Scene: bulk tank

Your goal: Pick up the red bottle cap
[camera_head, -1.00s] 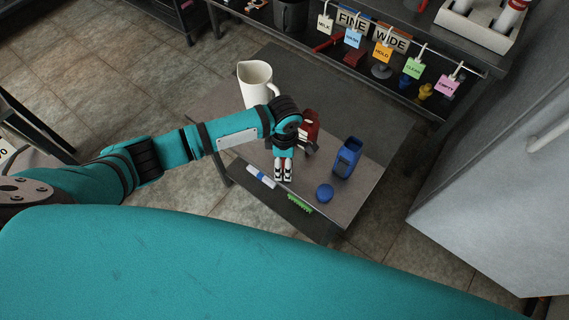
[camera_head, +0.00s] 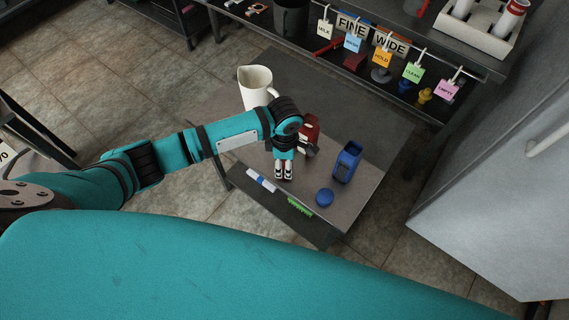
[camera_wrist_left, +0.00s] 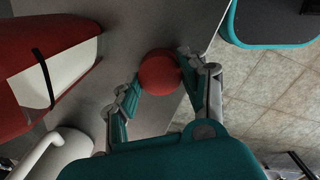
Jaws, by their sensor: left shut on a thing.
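The red bottle cap (camera_wrist_left: 158,72) shows in the left wrist view as a round red disc between the two fingertips of my left gripper (camera_wrist_left: 158,85). The gripper is shut on it. In the head view my left gripper (camera_head: 284,172) points down over the near part of the small grey table (camera_head: 345,202), and the cap cannot be made out there. The red bottle (camera_head: 310,132) stands just behind the gripper, partly hidden by my arm. It also fills the left of the wrist view (camera_wrist_left: 25,100), with a pale panel. My right gripper is not in view.
A blue bottle (camera_head: 347,162) and a blue cap (camera_head: 324,198) are right of the gripper. A white pitcher (camera_head: 255,86) stands behind my arm. A white-and-blue marker (camera_head: 262,181) and green brush (camera_head: 299,207) lie nearer. A grey cabinet (camera_head: 490,170) is at right.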

